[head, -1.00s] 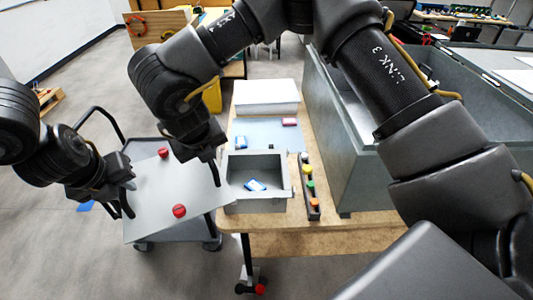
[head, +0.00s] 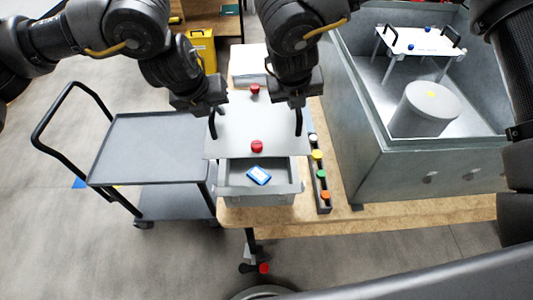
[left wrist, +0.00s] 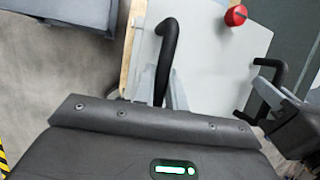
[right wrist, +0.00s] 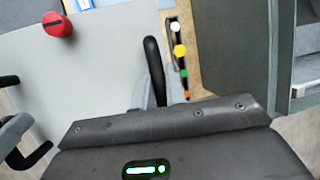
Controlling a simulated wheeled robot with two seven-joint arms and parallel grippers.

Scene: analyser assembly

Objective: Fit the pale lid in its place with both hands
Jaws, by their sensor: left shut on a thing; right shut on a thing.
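The pale lid (head: 235,135) is a flat grey-white plate with two red knobs and a black handle on each side. It is held over the open grey box (head: 292,190) on the wooden table and covers the far part of it. The near part of the box is open, with a blue-and-white item (head: 258,175) inside. My left gripper (head: 211,122) is shut on the lid's left handle (left wrist: 168,45). My right gripper (head: 298,118) is shut on the lid's right handle (right wrist: 154,65). Whether the lid touches the box is unclear.
A strip of coloured buttons (head: 321,178) lies right of the box. A large grey metal bin (head: 375,165) stands further right, with a cylinder (head: 430,105) inside. A grey cart (head: 150,145) with an empty top stands left. A white block (head: 247,62) is behind the lid.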

